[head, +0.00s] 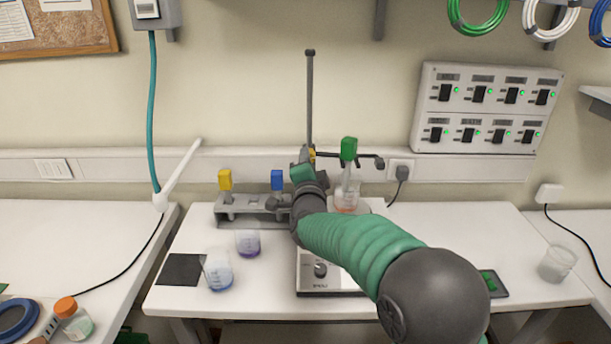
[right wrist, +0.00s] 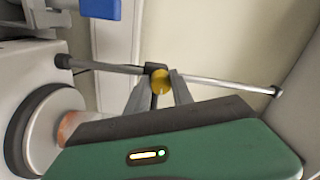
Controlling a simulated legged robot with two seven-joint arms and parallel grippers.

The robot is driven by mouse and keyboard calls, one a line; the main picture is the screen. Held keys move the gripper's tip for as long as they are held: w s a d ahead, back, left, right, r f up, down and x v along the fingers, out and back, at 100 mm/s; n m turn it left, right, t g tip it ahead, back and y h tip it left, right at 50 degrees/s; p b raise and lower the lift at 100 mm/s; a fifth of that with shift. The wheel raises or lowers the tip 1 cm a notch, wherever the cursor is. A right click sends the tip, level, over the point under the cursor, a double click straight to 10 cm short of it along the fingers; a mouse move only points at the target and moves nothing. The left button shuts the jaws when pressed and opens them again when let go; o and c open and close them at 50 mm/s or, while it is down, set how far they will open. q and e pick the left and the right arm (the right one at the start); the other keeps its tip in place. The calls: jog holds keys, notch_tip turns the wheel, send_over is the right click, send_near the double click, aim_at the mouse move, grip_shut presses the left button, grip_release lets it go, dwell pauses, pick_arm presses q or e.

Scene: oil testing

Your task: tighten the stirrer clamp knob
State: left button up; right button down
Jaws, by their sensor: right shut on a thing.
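The stirrer clamp knob is a small yellow disc (right wrist: 160,82) at the clamp on the metal rod (right wrist: 225,83). In the right wrist view my right gripper (right wrist: 160,92) has its two fingers on either side of the knob, shut on it. In the head view my right gripper (head: 308,172) is at the stand's upright rod (head: 310,95), and a bit of yellow shows beside it. The stirrer base (head: 318,284) with its dial stands below, partly hidden by my right arm. My left gripper is not in view.
A beaker of orange liquid (head: 346,200) stands just right of my gripper, below a green-topped part (head: 348,149). A rack with a yellow (head: 225,180) and a blue block (head: 277,180) is to the left.

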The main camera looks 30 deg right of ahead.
jog(key=shift+s+d+f+m+b, duration=0.1)
jog(key=shift+d+m+b, duration=0.05)
jog(key=shift+m+b, duration=0.45)
jog(key=shift+s+d+f+m+b, duration=0.1)
jog(key=shift+m+b, duration=0.4)
jog(key=shift+m, duration=0.1)
jog(key=c, duration=1.4)
grip_release()
jog(key=o, duration=0.3)
jog(key=shift+s+d+r, duration=0.1)
jog(key=shift+s+r, duration=0.1)
jog(key=shift+w+f, duration=0.1)
